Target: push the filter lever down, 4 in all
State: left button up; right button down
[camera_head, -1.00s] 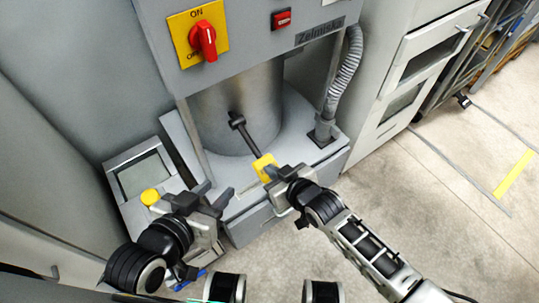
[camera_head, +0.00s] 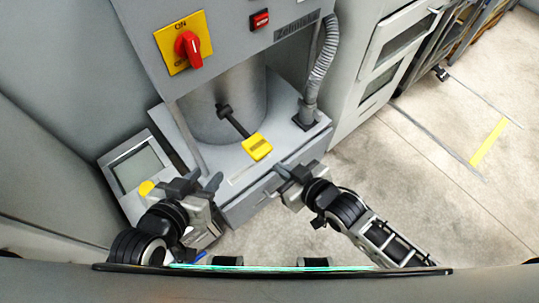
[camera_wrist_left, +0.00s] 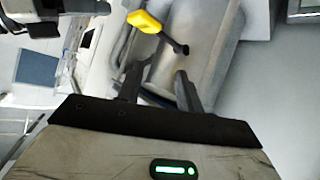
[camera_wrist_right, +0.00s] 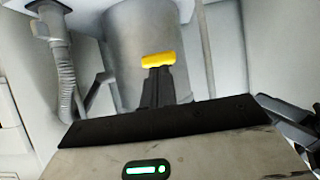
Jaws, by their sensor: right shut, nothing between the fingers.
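The filter lever is a dark rod with a yellow handle (camera_head: 257,147), slanting down from the front of the grey cylinder (camera_head: 226,112). The yellow handle also shows in the left wrist view (camera_wrist_left: 145,21) and in the right wrist view (camera_wrist_right: 158,60), just beyond the right fingertips. My right gripper (camera_head: 277,180) is shut and empty, below and to the right of the handle, apart from it in the head view. My left gripper (camera_head: 206,178) is open and empty, left of the handle over the machine's front edge. Its two fingers stand apart in the left wrist view (camera_wrist_left: 157,82).
A red switch (camera_head: 188,47) on a yellow plate and a red button (camera_head: 260,19) sit on the machine's upper panel. A ribbed hose (camera_head: 322,70) runs down at its right. Open floor lies to the right.

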pick_arm(q)
jog(key=shift+r, duration=0.15)
pick_arm(e)
jog(key=shift+v, duration=1.15)
pick_arm(q)
jog(key=c, duration=0.4)
grip_shut()
pick_arm(e)
jog(key=s+d+r+m+t+h, duration=0.2)
jog(key=s+d+r+m+h, duration=0.2)
jog(key=d, duration=0.5)
notch_tip(320, 180, up, 3)
jog(key=shift+s+r+m, duration=0.2)
jog(key=shift+s+m, duration=0.1)
jog(key=shift+m, duration=0.9)
pick_arm(q)
jog(key=shift+a, duration=0.1)
pick_arm(e)
jog(key=shift+d, duration=0.1)
